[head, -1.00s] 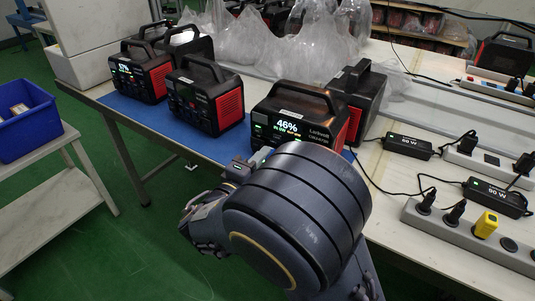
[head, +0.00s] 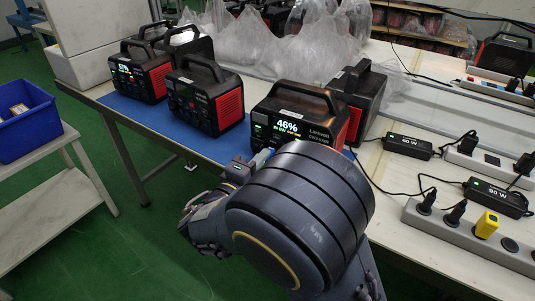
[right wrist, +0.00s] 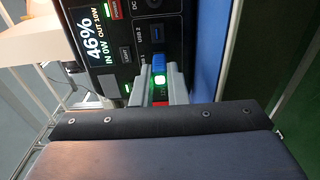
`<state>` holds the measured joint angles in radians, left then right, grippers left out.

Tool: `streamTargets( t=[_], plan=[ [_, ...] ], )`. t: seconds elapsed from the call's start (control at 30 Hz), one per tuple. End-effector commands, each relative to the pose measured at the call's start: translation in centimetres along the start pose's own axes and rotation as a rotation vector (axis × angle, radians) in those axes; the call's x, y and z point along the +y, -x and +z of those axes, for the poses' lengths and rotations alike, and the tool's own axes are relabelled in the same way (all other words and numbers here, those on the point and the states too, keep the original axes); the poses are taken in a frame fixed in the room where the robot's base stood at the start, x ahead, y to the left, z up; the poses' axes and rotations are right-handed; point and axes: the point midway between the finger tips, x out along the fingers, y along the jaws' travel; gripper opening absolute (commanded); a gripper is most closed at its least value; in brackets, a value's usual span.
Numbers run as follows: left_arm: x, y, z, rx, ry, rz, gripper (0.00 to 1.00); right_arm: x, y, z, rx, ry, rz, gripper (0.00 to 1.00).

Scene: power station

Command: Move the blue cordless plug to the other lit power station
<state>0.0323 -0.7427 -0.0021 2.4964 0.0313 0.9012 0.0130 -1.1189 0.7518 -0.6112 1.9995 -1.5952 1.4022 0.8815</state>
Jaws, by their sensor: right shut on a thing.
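The near lit power station (head: 300,115) is black and red, and its screen reads 46%; it also shows in the right wrist view (right wrist: 118,30). The other lit power station (head: 140,72) stands at the far left of the bench. My right gripper (right wrist: 155,78) is at the front panel of the 46% station, shut on the blue cordless plug (right wrist: 158,62). A green light glows between the fingers. The plug is at the panel beside a USB port; I cannot tell whether it is seated. In the head view my arm hides most of the gripper. My left gripper is not in view.
An unlit power station (head: 207,97) stands between the two lit ones on a blue mat (head: 150,118). More stations and clear plastic bags (head: 240,40) stand behind. A grey power strip (head: 460,232) with plugs and black adapters is on the right. Green floor is open in front.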

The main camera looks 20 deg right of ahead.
Motion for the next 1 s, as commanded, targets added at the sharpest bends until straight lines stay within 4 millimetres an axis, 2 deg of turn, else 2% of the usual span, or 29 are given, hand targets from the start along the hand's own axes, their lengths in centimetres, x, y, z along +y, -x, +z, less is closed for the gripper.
streamTargets(
  t=[0.37, 1.0],
  plan=[
    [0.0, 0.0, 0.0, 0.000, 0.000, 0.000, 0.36, 0.0, 0.3, 0.0, 0.001, 0.000, -0.001, 0.00],
    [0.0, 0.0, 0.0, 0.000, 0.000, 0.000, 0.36, 0.0, 2.8, 0.0, 0.002, 0.001, 0.000, 0.00]
  ],
)
